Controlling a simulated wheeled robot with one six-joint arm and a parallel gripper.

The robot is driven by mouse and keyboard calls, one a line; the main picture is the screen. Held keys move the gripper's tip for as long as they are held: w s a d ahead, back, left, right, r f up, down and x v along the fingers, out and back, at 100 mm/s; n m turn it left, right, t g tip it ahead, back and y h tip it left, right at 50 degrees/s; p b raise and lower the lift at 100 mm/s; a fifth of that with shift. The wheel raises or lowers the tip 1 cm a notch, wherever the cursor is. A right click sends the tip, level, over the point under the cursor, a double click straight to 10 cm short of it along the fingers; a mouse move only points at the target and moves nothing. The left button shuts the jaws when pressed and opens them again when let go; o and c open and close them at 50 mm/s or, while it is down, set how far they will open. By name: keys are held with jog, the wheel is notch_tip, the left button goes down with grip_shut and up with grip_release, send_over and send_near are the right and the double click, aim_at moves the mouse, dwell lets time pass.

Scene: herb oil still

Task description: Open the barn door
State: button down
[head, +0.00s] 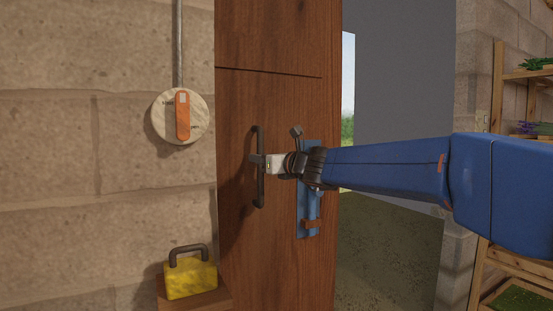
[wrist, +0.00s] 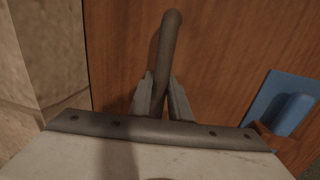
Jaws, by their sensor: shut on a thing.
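The barn door (head: 238,110) is a brown wooden panel standing ajar, with an opening to the outside at its right edge. A dark upright bar handle (head: 259,193) is fixed to its face. My gripper (head: 258,163) is shut on this handle at about its middle. In the wrist view the two fingers (wrist: 160,97) sit on either side of the handle (wrist: 169,40). A blue latch plate (head: 304,220) with a rust-coloured piece is on the door right of the handle; part of it is hidden behind my wrist. It also shows in the wrist view (wrist: 278,103).
A round switch (head: 182,116) with an orange lever is on the stone wall at left. A yellow padlock-like block (head: 190,278) rests on a wooden ledge (head: 194,300) below it. Wooden shelves (head: 497,95) with herbs stand at right. Ground shows through the opening.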

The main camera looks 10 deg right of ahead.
jog(key=shift+s+a, duration=0.2)
jog(key=shift+a, duration=0.65)
jog(key=shift+s+a, duration=0.2)
jog(key=shift+a, duration=0.6)
jog(key=c, duration=1.6)
grip_release()
jog(key=shift+c, duration=0.2)
jog(key=v, duration=1.7)
jog(key=shift+d, duration=0.15)
jog(key=shift+s, duration=0.15)
